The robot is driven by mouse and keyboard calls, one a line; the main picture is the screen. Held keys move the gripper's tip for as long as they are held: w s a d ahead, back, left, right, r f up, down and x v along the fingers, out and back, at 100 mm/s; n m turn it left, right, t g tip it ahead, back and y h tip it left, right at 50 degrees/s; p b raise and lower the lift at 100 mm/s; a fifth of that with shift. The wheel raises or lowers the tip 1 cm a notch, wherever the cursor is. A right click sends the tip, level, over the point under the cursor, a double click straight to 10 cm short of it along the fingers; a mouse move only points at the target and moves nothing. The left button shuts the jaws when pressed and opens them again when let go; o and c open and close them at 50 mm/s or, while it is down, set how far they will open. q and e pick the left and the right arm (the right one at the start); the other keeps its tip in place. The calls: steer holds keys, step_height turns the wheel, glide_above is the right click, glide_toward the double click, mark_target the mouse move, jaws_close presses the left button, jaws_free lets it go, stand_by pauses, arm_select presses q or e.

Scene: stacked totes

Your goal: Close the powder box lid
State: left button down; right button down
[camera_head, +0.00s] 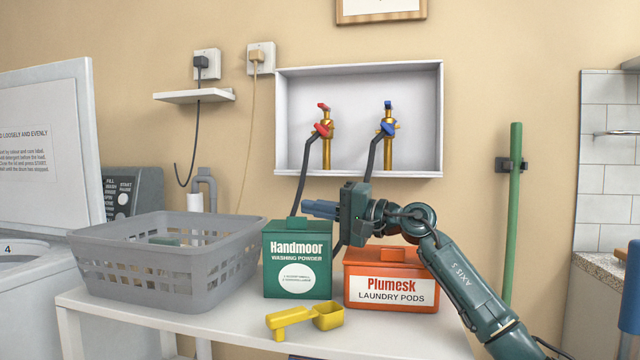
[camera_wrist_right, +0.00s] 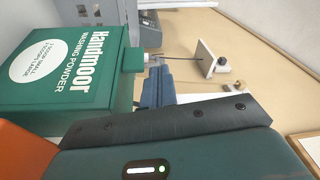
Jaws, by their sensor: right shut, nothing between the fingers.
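The powder box (camera_head: 297,270) is a green Handmoor washing powder carton, upright on the white worktop. Its green lid (camera_head: 290,226) appears to lie across the top; I cannot tell if it is fully flush. The box also shows at the left of the right wrist view (camera_wrist_right: 60,65). My right gripper (camera_head: 308,208) has its blue fingers shut and empty, pointing left above the box's top. In the right wrist view the fingers (camera_wrist_right: 155,92) are just beside the box's top edge, and contact is unclear. My left gripper is not in view.
An orange Plumesk pods box (camera_head: 391,282) stands right of the powder box, under my right wrist. A grey basket (camera_head: 165,258) stands to the left. A yellow scoop (camera_head: 305,319) lies in front. Taps with hoses (camera_head: 388,150) are in the wall recess behind.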

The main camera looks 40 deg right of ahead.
steer(key=shift+r, duration=0.1)
steer(key=shift+r, duration=0.35)
arm_select(q)
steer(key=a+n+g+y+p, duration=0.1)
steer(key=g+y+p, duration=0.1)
steer(key=p, duration=0.2)
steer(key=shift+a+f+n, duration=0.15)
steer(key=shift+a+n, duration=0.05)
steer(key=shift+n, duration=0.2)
arm_select(e)
step_height(320, 180, up, 9)
steer(key=shift+r, duration=0.15)
